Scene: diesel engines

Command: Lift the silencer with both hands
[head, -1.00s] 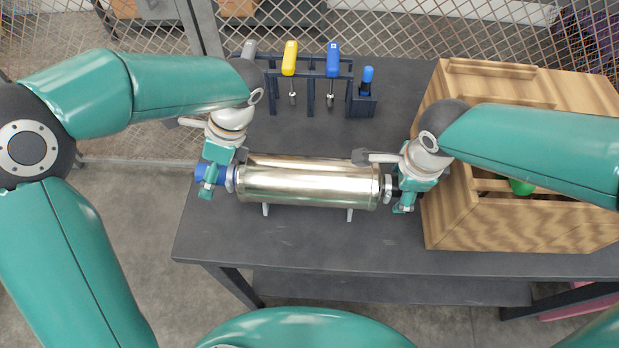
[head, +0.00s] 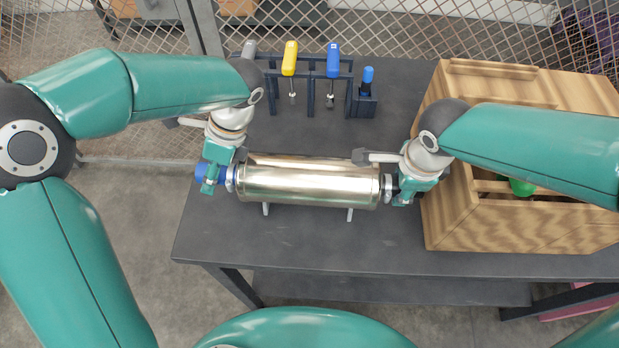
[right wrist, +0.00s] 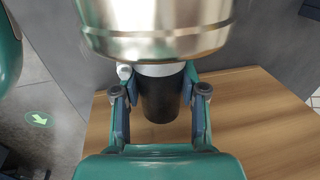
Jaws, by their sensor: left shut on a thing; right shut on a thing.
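The silencer (head: 308,183) is a shiny metal cylinder lying level across the dark table, with a blue end at the left and a black end at the right. Two light feet show below it. My left gripper (head: 210,178) is shut on the blue end (head: 203,172). My right gripper (head: 404,190) is shut on the black end. In the right wrist view the silencer body (right wrist: 155,28) fills the top, and the fingers of my right gripper (right wrist: 160,100) stand on both sides of the black end (right wrist: 162,98). I cannot tell whether the feet touch the table.
A wooden crate (head: 455,205) stands close to the right of my right gripper, with a green thing (head: 521,187) inside. A rack with yellow (head: 290,58) and blue-handled (head: 333,60) tools stands behind the silencer. The table (head: 290,238) is clear in front. A mesh fence runs behind.

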